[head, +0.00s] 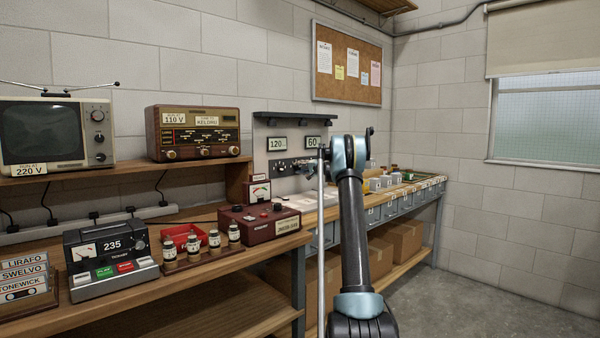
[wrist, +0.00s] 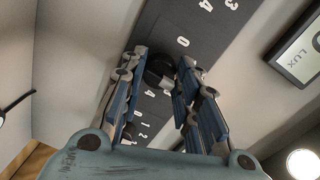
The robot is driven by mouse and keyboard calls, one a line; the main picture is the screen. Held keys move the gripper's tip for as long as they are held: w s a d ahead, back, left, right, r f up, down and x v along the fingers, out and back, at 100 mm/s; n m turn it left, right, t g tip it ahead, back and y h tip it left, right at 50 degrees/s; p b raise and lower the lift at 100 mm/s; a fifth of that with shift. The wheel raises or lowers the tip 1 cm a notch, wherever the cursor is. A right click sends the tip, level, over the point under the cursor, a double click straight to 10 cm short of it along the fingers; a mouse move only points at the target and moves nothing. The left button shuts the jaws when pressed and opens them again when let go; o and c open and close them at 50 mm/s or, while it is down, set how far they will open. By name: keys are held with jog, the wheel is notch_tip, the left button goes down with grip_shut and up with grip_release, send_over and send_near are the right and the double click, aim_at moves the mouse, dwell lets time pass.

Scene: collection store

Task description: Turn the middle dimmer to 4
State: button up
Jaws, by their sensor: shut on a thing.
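In the wrist view, my gripper (wrist: 161,68) has its two blue-padded fingers on either side of a round black dimmer knob (wrist: 157,72), closed on it. The knob sits on a dark strip (wrist: 172,22) with white scale numbers. A 0 and a 4 show on the strip near the knob, with more numbers farther along both ways. The fingers hide part of the scale, and I cannot make out the knob's pointer or setting. In the head view, the grey board (head: 269,135) with the dimmers stands behind the bench; my arm hides part of it.
The board carries displays reading 120 (head: 277,144) and 60 (head: 313,142); a LUX display (wrist: 305,48) and a bright lamp (wrist: 304,164) show in the wrist view. A radio (head: 194,133), a red box (head: 260,224) and bottles (head: 234,235) stand to the left.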

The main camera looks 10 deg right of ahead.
jog(key=m, duration=0.6)
jog(key=shift+d+f+m, duration=0.1)
jog(key=shift+f+m, duration=0.05)
jog(key=shift+m, duration=0.25)
jog(key=m, duration=0.3)
jog(key=shift+y, duration=0.4)
jog(key=shift+f+m+g, duration=0.1)
jog(key=shift+m+g, duration=0.2)
jog(key=shift+m, duration=1.6)
jog(key=o, duration=1.1)
jog(key=shift+w+f, duration=0.1)
jog(key=v, duration=1.2)
jog(key=shift+f, duration=0.15)
